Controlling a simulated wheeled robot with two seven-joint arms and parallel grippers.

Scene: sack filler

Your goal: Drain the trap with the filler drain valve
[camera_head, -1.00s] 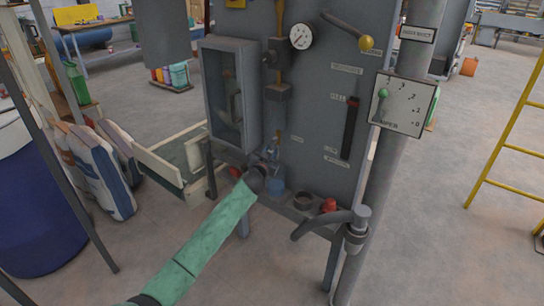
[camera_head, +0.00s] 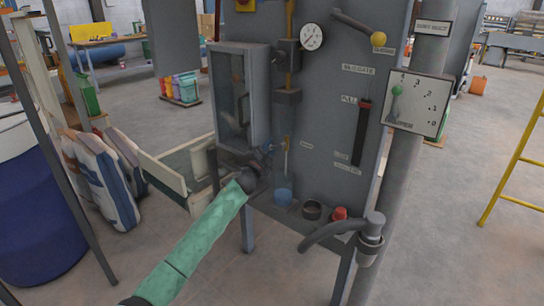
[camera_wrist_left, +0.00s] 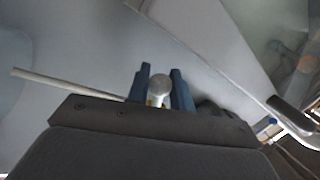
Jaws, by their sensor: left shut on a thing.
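The grey filler panel (camera_head: 325,110) stands ahead. My left arm in its green sleeve reaches to the panel's lower left. The wrist hides much of the valve body, and I cannot tell the valve's position. The trap cannot be clearly told apart. My right gripper is out of view.
A dark cup (camera_head: 312,209) and a red cap (camera_head: 340,213) sit on the panel's lower ledge. A bent grey pipe (camera_head: 335,229) juts out at the right. Sacks (camera_head: 104,180) and a blue drum (camera_head: 38,220) stand left. A yellow ladder (camera_head: 520,160) stands right.

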